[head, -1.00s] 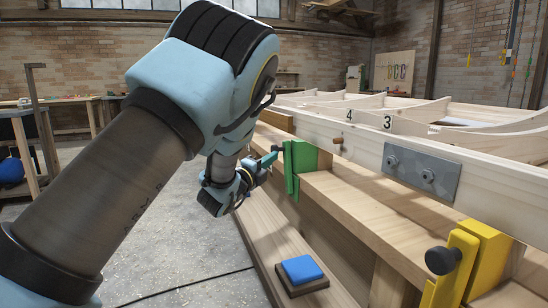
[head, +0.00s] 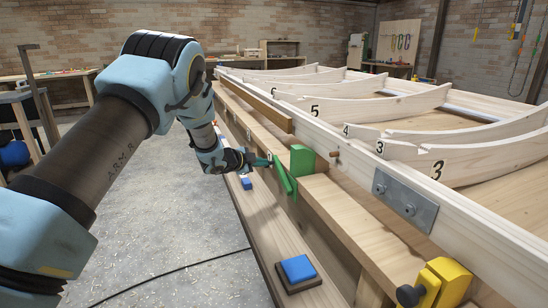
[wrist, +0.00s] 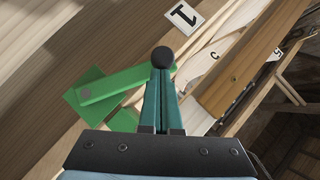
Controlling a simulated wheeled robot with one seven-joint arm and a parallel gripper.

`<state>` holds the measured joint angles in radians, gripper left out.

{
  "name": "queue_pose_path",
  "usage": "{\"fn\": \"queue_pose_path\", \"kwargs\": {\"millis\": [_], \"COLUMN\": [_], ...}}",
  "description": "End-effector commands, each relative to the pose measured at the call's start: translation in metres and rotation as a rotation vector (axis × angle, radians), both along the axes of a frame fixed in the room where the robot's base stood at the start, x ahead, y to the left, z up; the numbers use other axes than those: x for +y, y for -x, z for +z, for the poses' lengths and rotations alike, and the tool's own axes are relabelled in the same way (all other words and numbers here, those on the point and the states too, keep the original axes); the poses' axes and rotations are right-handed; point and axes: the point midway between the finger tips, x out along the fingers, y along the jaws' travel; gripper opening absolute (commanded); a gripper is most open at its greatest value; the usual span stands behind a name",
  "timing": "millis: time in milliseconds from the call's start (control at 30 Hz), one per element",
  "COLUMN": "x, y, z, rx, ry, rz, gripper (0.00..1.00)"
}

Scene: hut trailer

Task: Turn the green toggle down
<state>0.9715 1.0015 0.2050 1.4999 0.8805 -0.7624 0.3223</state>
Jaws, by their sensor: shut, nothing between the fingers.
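The green toggle is a green block (head: 302,160) on the bench's side ledge, with a flat green lever (head: 284,176) on its near-left side. The lever leans, its upper end out to the left, away from the block. The wrist view shows the lever (wrist: 125,83) slanting across the block, with a black knob (wrist: 162,55) at its end. My gripper (head: 267,162) is shut and empty. Its teal fingertips (wrist: 161,76) are at the knob and seem to touch it. In the head view the knob is hidden behind my fingers.
A yellow toggle (head: 446,283) with a black knob stands nearer at the right. A blue button (head: 299,268) sits on the lower ledge, and a smaller blue one (head: 246,184) lies farther along. A wooden frame with numbered ribs (head: 390,105) fills the right. The floor at left is open.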

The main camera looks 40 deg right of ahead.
Motion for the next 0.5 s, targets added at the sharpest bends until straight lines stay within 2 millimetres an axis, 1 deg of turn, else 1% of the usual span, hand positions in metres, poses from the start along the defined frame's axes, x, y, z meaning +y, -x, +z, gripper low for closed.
{"fn": "queue_pose_path", "kwargs": {"millis": [33,67,233,500], "x": [0.0,-0.001,-0.003,-0.005], "y": [-0.005,-0.005,-0.01,-0.013], "z": [0.0,-0.004,-0.021,-0.037], "rx": [0.038,0.054,0.048,0.046], "ry": [-0.014,-0.021,-0.018,-0.016], "rz": [0.002,0.001,0.001,-0.001], "gripper": [0.0,0.0,0.0,0.0]}}
